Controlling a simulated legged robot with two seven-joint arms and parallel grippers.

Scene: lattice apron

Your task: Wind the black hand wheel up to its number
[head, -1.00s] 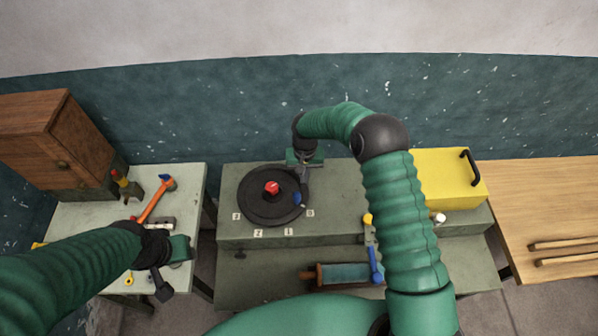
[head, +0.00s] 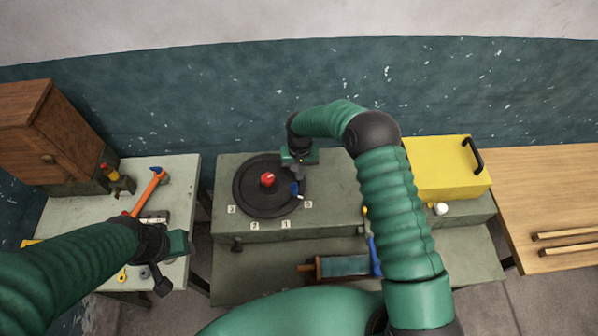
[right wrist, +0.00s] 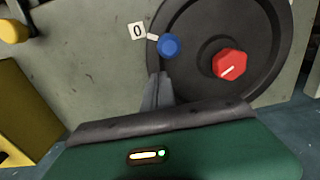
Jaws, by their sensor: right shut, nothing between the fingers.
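The black hand wheel (head: 244,197) lies flat on the grey-green bench, with a red hub (head: 267,179) and a blue knob (head: 295,189) on its rim. The knob sits on the wheel's right side, beside the card numbered 0 (head: 308,204), with a white pointer toward that card. Cards 1 (head: 286,224), 2 (head: 254,226) and 3 (head: 231,210) follow round the near rim. My right gripper (head: 298,176) is shut and empty, just behind the knob. The right wrist view shows its fingers (right wrist: 160,80) close by the blue knob (right wrist: 168,45). My left gripper (head: 165,275) hangs over the left table; its opening is unclear.
A yellow box (head: 440,167) with a black handle stands right of the wheel. The left table (head: 70,215) holds a hammer (head: 150,190) and a wooden cabinet (head: 40,130). Wooden sticks (head: 565,242) lie on the right table.

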